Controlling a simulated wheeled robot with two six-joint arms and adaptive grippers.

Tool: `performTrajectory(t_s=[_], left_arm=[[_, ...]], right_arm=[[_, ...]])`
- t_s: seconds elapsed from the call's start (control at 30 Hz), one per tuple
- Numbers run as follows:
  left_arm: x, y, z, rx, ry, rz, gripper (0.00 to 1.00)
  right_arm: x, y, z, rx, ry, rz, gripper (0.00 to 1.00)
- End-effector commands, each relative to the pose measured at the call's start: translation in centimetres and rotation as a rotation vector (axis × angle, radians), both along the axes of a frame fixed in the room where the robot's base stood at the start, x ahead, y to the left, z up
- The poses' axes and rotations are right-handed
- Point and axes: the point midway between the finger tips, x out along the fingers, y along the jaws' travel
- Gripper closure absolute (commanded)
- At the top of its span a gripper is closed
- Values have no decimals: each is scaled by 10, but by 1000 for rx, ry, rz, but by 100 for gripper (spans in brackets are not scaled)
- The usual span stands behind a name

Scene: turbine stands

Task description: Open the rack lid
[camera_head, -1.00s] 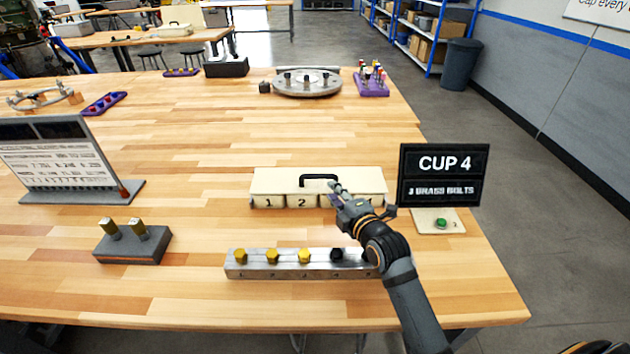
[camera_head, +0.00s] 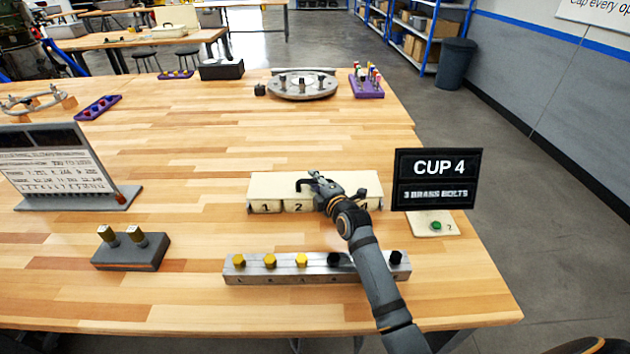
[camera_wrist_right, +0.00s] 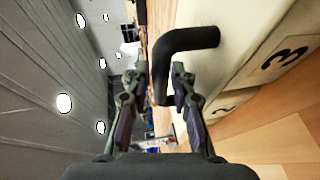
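The rack (camera_head: 265,208) is a cream box with numbered cups along its front, and its flat cream lid (camera_head: 270,186) is down. A black arched handle (camera_head: 302,183) stands on the lid; its right part is hidden behind my right gripper (camera_head: 318,180). In the right wrist view the gripper (camera_wrist_right: 160,68) is open, its fingers on either side of the handle (camera_wrist_right: 190,40). A small gap shows beside the bar; contact is unclear. Cup number 3 (camera_wrist_right: 285,57) shows beside it. My left gripper is not in view.
A metal bar with brass and black bolts (camera_head: 270,275) lies in front of the rack. A "CUP 4" sign (camera_head: 437,180) stands to the right, above a green button (camera_head: 436,226). A grey block with two brass pieces (camera_head: 130,255) is at left.

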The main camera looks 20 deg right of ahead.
Motion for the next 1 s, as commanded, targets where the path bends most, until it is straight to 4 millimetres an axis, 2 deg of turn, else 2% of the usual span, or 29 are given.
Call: performTrajectory(t_s=[0.1, 0.27, 0.3, 0.73, 1.0], left_arm=[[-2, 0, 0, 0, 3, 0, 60], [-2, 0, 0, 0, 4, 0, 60], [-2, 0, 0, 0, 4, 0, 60], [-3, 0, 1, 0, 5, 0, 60], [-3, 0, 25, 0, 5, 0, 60]], right_arm=[[0, 0, 0, 0, 0, 0, 77], [0, 0, 0, 0, 1, 0, 99], [0, 0, -1, 0, 1, 0, 100], [0, 0, 1, 1, 7, 0, 100], [16, -1, 16, 26, 92, 0, 100]])
